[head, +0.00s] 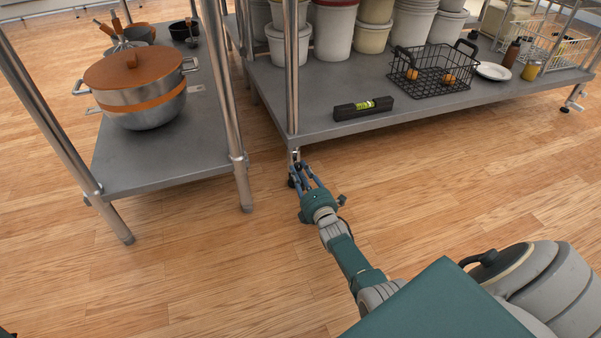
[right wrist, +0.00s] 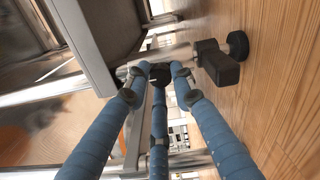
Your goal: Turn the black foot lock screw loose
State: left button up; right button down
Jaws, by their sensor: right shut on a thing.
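My right gripper (head: 299,173) is low at the front left foot of the right-hand shelf. In the right wrist view its blue fingers (right wrist: 161,74) close around a small black screw head (right wrist: 160,79), the black foot lock screw, on the metal leg. The fingertips hide part of the screw, and its turning angle cannot be told. Beside it, a black block (right wrist: 220,66) and a round black foot pad (right wrist: 238,44) show at the leg's floor end. My left gripper is not in view.
The shelf's lower board (head: 440,105) sits just above the gripper, carrying a spirit level (head: 362,108), a black wire basket (head: 436,70) and buckets. A left shelf (head: 160,175) holds a lidded pot (head: 137,88). The wooden floor (head: 230,265) in front is clear.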

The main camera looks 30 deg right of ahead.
jog(key=shift+s+d+f, duration=0.15)
jog(key=shift+d, duration=0.25)
jog(key=c, duration=1.5)
grip_release()
jog(key=shift+s, duration=0.1)
jog(key=shift+o, duration=0.2)
jog(key=shift+a+r, duration=0.15)
jog(key=shift+r, duration=0.05)
jog(key=shift+r, duration=0.5)
notch_tip(320, 180, up, 8)
jog(key=shift+f, duration=0.1)
jog(key=shift+r, duration=0.5)
